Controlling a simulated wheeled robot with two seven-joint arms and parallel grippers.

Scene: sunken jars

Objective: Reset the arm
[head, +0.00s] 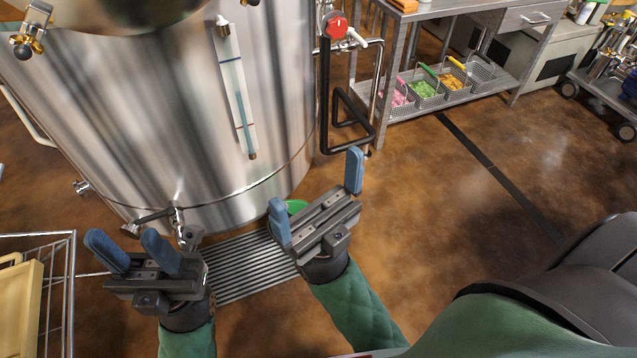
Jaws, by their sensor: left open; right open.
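My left gripper (134,251) is at the lower left, with its two blue fingers apart and nothing between them. My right gripper (316,198) is near the middle of the head view, its blue fingers wide apart and empty. Both show in front of the lower part of a large steel tank (170,110). A small green thing (296,206) shows partly behind my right gripper; most of it is hidden. No jars can be made out.
A floor drain grate (245,265) lies below the tank. A wire rack (68,290) with a yellowish board stands at the left edge. A steel shelf (440,108) with several baskets stands at the back right. Brown floor (450,210) at right is clear.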

